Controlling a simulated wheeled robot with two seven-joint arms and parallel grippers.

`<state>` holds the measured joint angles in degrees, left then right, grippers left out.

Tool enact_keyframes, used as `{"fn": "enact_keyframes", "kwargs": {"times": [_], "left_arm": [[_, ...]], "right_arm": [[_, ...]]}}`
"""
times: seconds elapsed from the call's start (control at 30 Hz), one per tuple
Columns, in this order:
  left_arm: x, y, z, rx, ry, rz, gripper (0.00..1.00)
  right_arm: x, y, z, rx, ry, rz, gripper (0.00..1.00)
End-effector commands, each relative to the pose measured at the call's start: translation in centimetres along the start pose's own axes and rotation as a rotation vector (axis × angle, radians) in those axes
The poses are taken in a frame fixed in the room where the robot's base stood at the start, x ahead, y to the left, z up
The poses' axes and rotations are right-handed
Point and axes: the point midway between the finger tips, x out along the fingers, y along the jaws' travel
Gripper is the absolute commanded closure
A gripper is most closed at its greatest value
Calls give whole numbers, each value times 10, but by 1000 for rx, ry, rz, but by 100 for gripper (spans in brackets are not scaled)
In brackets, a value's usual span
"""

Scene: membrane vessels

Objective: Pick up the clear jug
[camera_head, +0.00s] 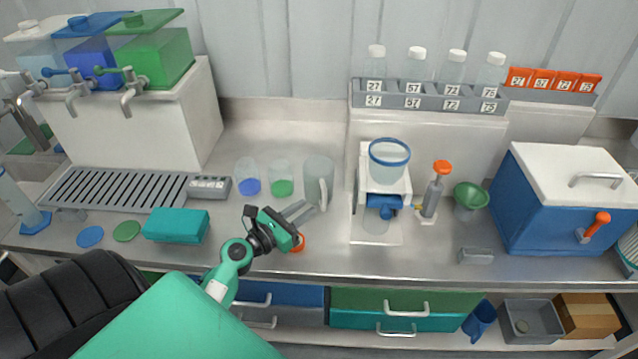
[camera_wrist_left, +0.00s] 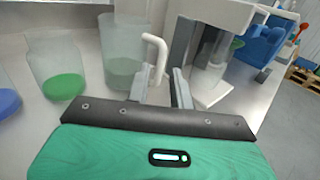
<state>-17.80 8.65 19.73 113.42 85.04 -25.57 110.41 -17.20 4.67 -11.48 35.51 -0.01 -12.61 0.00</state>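The clear jug (camera_head: 317,172) stands upright on the steel counter, left of the white stand. Its white handle faces the front right in the head view. In the left wrist view the jug (camera_wrist_left: 122,58) is at the upper middle, with its handle (camera_wrist_left: 157,50) just ahead of my fingers. My left gripper (camera_head: 309,209) is open and empty, low in front of the jug. In the wrist view its two fingers (camera_wrist_left: 162,76) are apart, with the handle's lower end near the gap. I cannot tell whether they touch it. My right gripper is not in view.
A green-bottomed beaker (camera_head: 281,179) and a blue-bottomed beaker (camera_head: 247,178) stand left of the jug. The white stand (camera_head: 385,220) with a blue-rimmed vessel (camera_head: 389,160) is close on the right. A teal block (camera_head: 176,225) lies at the front left.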

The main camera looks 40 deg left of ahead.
Motion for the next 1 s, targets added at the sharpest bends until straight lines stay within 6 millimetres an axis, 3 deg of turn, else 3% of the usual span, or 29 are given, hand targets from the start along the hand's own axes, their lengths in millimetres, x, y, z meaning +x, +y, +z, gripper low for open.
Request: {"fn": "enact_keyframes", "kwargs": {"times": [0.2,0.47,0.73,1.0], "left_arm": [[35,0,2,1,0,0,77],[51,-1,-1,2,1,-1,77],[87,-4,-5,3,0,-2,77],[98,-4,-7,3,1,-2,77]], "right_arm": [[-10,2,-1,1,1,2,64],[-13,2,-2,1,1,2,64],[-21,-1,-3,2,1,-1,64],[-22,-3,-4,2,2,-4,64]]}}
